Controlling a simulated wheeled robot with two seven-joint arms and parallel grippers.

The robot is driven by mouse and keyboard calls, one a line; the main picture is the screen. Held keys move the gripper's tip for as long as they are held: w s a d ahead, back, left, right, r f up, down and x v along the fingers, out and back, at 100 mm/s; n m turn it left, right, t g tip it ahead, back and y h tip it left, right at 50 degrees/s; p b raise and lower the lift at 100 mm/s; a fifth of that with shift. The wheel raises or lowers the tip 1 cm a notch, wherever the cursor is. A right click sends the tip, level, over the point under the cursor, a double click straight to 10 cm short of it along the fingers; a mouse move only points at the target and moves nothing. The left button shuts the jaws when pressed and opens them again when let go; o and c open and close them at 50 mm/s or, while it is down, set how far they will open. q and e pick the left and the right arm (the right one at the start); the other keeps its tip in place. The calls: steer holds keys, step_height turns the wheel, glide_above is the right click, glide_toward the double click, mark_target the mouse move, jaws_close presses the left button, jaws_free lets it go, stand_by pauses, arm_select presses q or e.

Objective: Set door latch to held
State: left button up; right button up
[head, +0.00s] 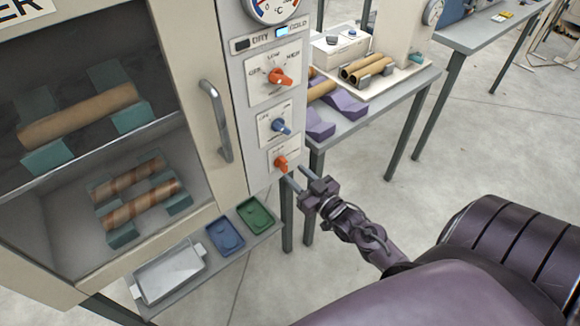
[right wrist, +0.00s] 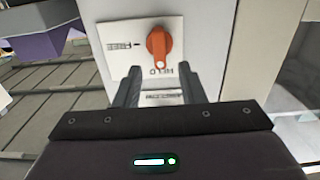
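The lowest knob on the control panel, small and orange-red (head: 281,163), sits on a white label plate low on the panel. It also shows in the right wrist view (right wrist: 160,46), where the plate looks upside down, with lettering on two sides. The exact setting its pointer marks is hard to tell. My right gripper (head: 295,176) is open and empty just in front of this plate. In the right wrist view its two fingers (right wrist: 160,74) stand apart, below the knob in the picture and not around it. My left gripper is not in view.
Above are a blue knob (head: 281,126), a larger orange knob (head: 280,77) and a dial (head: 270,8). The door handle (head: 215,120) is left of the panel; the windowed door looks closed. A shelf with trays (head: 255,213) juts below. A side table (head: 385,108) stands right.

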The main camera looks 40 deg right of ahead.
steer(key=shift+s+d, duration=0.1)
steer(key=shift+s, duration=1.45)
steer(key=s+a+f+g, duration=0.2)
steer(key=s+f+g, duration=0.15)
steer(key=f, duration=0.65)
steer(key=s+a+f+g+h, duration=0.1)
steer(key=s+f+g, duration=0.3)
steer(key=f, duration=0.6)
steer(key=s+a+f+g, duration=0.2)
steer(key=s+f, duration=0.3)
steer(key=f, duration=0.5)
steer(key=s+a+f+g, duration=0.1)
steer(key=s+f+g, duration=0.1)
steer(key=s+f, duration=0.2)
steer(key=s+a+f+n+g, duration=0.1)
steer(key=s+f, duration=0.4)
steer(key=s, duration=0.6)
steer(key=s+a+f+g, duration=0.3)
steer(key=s+f+g, duration=0.1)
steer(key=s, duration=0.3)
steer(key=shift+s+a+f, duration=0.15)
steer(key=shift+s+a, duration=0.1)
steer(key=shift+s, duration=0.05)
steer(key=shift+g, duration=0.25)
